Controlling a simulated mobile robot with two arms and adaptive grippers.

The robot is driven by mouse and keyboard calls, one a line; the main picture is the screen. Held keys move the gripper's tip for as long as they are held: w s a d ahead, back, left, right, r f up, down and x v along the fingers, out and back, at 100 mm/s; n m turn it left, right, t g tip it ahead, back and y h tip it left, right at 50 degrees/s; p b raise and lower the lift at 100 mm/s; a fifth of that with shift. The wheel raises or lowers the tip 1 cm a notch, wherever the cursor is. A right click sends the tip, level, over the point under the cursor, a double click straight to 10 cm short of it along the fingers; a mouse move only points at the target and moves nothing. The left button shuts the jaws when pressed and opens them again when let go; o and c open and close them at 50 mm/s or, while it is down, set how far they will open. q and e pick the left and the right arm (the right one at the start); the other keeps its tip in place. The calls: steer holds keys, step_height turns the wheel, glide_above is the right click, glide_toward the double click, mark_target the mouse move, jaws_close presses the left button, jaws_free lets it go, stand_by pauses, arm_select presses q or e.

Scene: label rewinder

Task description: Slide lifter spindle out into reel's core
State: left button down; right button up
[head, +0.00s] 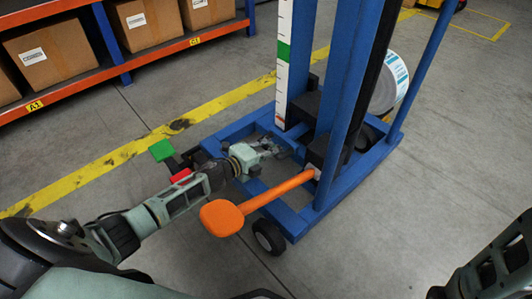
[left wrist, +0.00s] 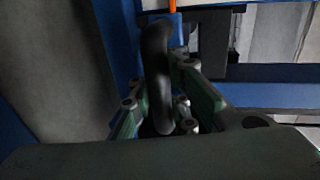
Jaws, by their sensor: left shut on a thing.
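The lifter (head: 345,90) is a blue wheeled frame with a tall mast. My left gripper (head: 275,150) is low at the near-left side of the mast. In the left wrist view its fingers (left wrist: 170,118) are closed around a black curved handle (left wrist: 158,60). A pale reel (head: 388,82) with a blue-and-white edge shows on the far right side of the mast, partly hidden by it. I cannot make out the spindle or the reel's core; the mast blocks that side. My right gripper is not in view; only part of my right arm shows at the lower right.
An orange lever (head: 270,198) with a broad end sticks out toward me beside my left gripper. A green pedal (head: 161,150) and a red pedal (head: 181,176) are on the left. A caster (head: 268,237) is at the near corner. Shelving with boxes (head: 48,55) stands behind; the floor right is clear.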

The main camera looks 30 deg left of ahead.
arm_select(q)
steer(key=shift+w+d+r, duration=0.15)
steer(key=shift+w+r, duration=0.15)
steer(key=c, duration=1.6)
jaws_free()
steer(key=shift+c, duration=0.2)
steer(key=shift+s+f, duration=0.1)
steer(key=shift+s+a, duration=0.25)
steer(key=shift+s, duration=0.25)
steer(key=v, duration=1.1)
steer(key=shift+w, duration=0.1)
